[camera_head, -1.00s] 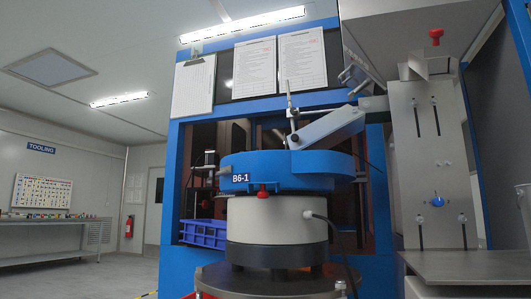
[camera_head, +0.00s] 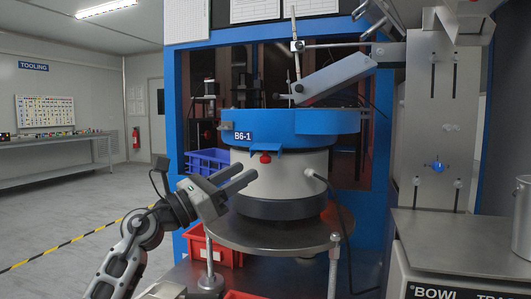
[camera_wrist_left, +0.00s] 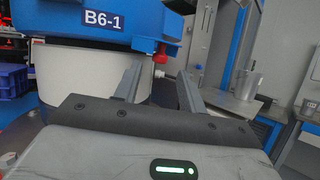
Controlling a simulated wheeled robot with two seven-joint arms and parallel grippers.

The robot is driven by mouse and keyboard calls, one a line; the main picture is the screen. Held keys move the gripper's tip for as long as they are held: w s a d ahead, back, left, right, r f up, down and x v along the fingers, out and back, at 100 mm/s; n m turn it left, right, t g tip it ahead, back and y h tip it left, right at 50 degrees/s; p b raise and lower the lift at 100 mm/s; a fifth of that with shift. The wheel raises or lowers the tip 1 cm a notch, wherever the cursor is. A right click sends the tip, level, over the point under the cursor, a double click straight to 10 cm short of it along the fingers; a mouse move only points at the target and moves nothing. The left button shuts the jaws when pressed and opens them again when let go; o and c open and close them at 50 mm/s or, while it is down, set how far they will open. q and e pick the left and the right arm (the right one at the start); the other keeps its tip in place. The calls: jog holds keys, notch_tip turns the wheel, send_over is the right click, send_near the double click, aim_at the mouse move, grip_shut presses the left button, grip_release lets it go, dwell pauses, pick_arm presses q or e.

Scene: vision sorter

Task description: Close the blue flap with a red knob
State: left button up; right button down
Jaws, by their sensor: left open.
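The blue flap (camera_head: 283,150) is a small plate at the lower front edge of the blue bowl (camera_head: 318,121) marked B6-1. It juts outward and is tilted, standing away from the bowl wall. Its red knob (camera_head: 265,158) hangs at its left part; in the left wrist view the red knob (camera_wrist_left: 160,53) shows beyond the fingers, just under the blue rim. My left gripper (camera_head: 248,173) is open and empty, its fingers pointing toward the white drum, slightly below and left of the knob. They look apart from it. My right gripper is not in view.
The white drum (camera_head: 290,172) stands on a round metal table (camera_head: 270,238). A black cable (camera_head: 338,210) hangs right of the drum. A metal chute (camera_head: 335,78) lies above the bowl. A blue crate (camera_head: 207,161) sits behind left. Open floor lies to the left.

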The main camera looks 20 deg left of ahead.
aim_at(261, 161)
pick_arm(q)
jog(key=x, duration=0.7)
jog(key=shift+p, duration=0.35)
grip_shut()
